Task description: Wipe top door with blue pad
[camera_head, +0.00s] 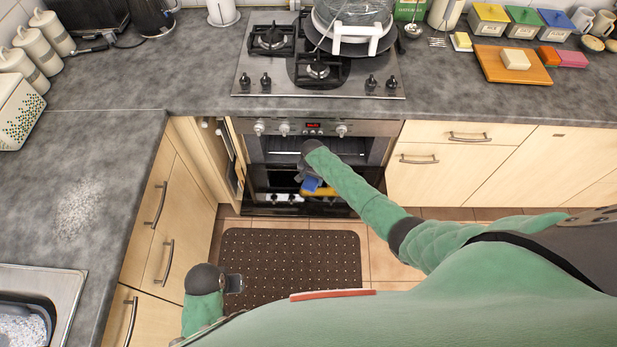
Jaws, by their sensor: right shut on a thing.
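The oven (375,128) stands under the hob, and its upper front shows a dark glass door (285,147) with a bright bar across it. My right gripper (309,181) is in front of the oven, low on its front, shut on a blue pad (312,185). A yellow strip shows just below the blue. My forearm and wrist hide part of the door and of the gripper, and I cannot tell whether the pad touches the door. My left gripper (234,284) is low at the left, above the floor by the mat; its fingers are too small to judge.
A dark dotted mat (345,250) lies on the floor before the oven. Drawers with handles (420,159) flank it at right, and cabinets (150,215) at left. A sink (65,285) is at lower left.

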